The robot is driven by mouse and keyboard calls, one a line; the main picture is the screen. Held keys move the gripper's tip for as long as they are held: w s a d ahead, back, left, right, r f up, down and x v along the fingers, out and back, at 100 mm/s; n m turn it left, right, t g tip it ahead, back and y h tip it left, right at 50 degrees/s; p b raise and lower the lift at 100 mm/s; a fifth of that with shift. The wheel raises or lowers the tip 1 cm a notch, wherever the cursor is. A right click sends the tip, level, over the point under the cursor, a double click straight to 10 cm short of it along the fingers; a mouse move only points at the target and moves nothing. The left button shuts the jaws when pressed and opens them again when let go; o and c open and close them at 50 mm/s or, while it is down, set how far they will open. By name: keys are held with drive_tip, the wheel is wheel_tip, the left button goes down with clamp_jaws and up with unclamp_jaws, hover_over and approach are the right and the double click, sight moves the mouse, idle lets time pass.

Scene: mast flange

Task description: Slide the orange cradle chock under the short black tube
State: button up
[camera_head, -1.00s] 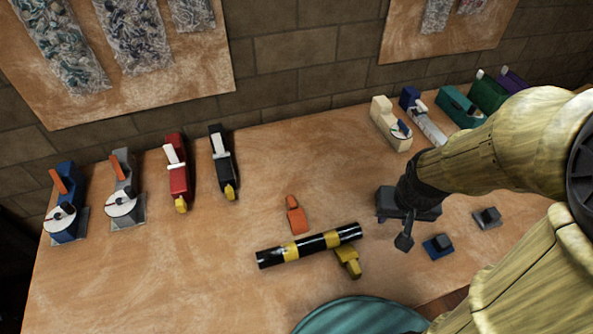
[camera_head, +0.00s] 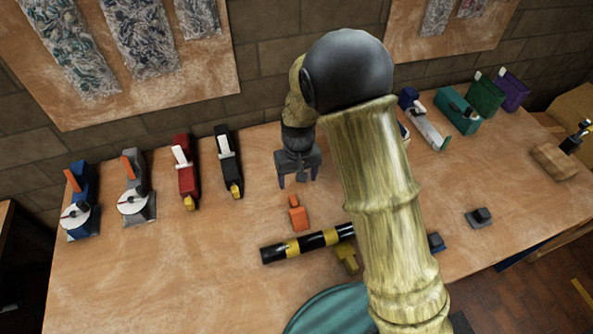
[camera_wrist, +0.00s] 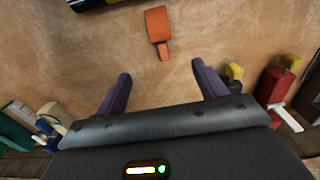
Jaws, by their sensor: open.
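The orange cradle chock (camera_head: 298,215) lies on the bench just behind the short black tube (camera_head: 307,243), apart from it. The tube is black with yellow bands, and my arm hides its right end. A yellow chock (camera_head: 347,258) sits at the tube's front side, right of its middle. My gripper (camera_head: 298,180) is open and empty behind the orange chock. In the wrist view the orange chock (camera_wrist: 158,27) lies beyond and between the spread purple fingers (camera_wrist: 160,82), its narrow handle towards them. Only an edge of the tube (camera_wrist: 92,4) shows there.
Several clamp-like tools stand along the back, among them a red one (camera_head: 186,172) and a black one (camera_head: 227,163) left of my gripper. A blue block (camera_head: 436,242) and a grey block (camera_head: 479,217) lie at right. The bench's front left is clear.

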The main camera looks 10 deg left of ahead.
sight(297, 209)
drive_tip(key=shift+a+f, duration=0.15)
drive_tip(key=shift+a, duration=0.05)
wheel_tip(297, 209, down, 17)
drive_tip(key=p, duration=0.3)
drive_tip(key=shift+w+f+p, duration=0.1)
drive_tip(key=shift+f+p, duration=0.1)
drive_tip(key=shift+p, duration=0.1)
idle(0.5)
drive_tip(key=c, duration=1.1)
